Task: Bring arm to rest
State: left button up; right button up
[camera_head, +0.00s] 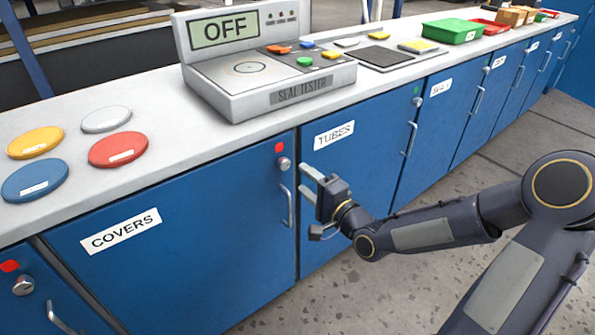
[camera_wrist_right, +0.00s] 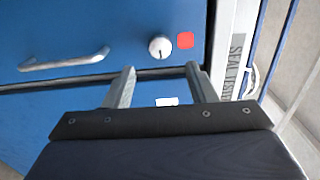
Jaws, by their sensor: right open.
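My right gripper (camera_head: 311,179) is in front of the blue cabinet doors, near the edge between the COVERS door (camera_head: 185,235) and the TUBES door (camera_head: 355,165). Its two fingers are apart with nothing between them, and in the right wrist view the fingers (camera_wrist_right: 158,80) point at the cabinet front. The COVERS door's handle (camera_head: 287,205) is just left of the gripper and looks apart from it. Both doors look shut. My right arm (camera_head: 430,230) reaches in from the right. My left gripper is not in view.
The seal tester (camera_head: 265,75) on the counter (camera_head: 160,80) reads OFF. Yellow, white, red and blue discs lie at the counter's left. A green bin (camera_head: 452,32) and a red tray (camera_head: 490,27) stand farther back. The floor (camera_head: 370,290) in front of the cabinets looks clear.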

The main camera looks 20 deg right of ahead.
jog(key=shift+s+d, duration=0.2)
jog(key=shift+s, duration=0.35)
jog(key=s+n+g+h, duration=0.2)
jog(key=s+n+g, duration=0.95)
jog(key=s, duration=1.65)
notch_tip(320, 180, up, 22)
jog(key=n+p, duration=0.1)
jog(key=p, duration=2.2)
jog(key=shift+r, duration=0.25)
